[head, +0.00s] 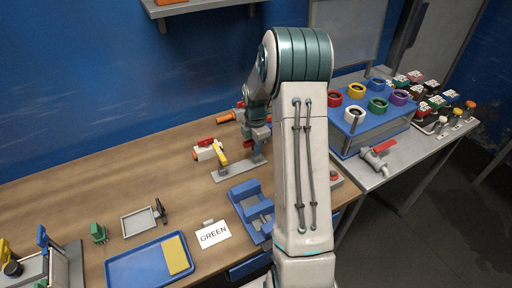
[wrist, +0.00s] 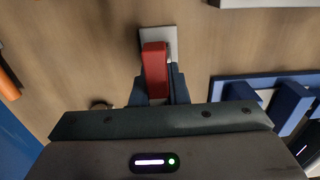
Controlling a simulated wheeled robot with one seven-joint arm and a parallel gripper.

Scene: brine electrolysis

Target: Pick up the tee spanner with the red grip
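The tee spanner's red grip (wrist: 155,70) shows in the wrist view as an upright red block between the two dark blue fingers of my gripper (wrist: 157,88). The fingers lie close along both sides of it, with no clear gap, and look shut on it. A pale square plate (wrist: 148,34) shows beyond the grip. The spanner's lower part is hidden. In the head view my gripper (head: 257,150) points down over the back of the wooden table, and the arm hides much of this spot.
A blue cradle (head: 250,203) stands in front of my gripper, and also shows at right in the wrist view (wrist: 285,100). A valve with red and yellow handles (head: 210,150) is to the left. A blue tray (head: 130,271) and a GREEN card (head: 213,235) lie nearer.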

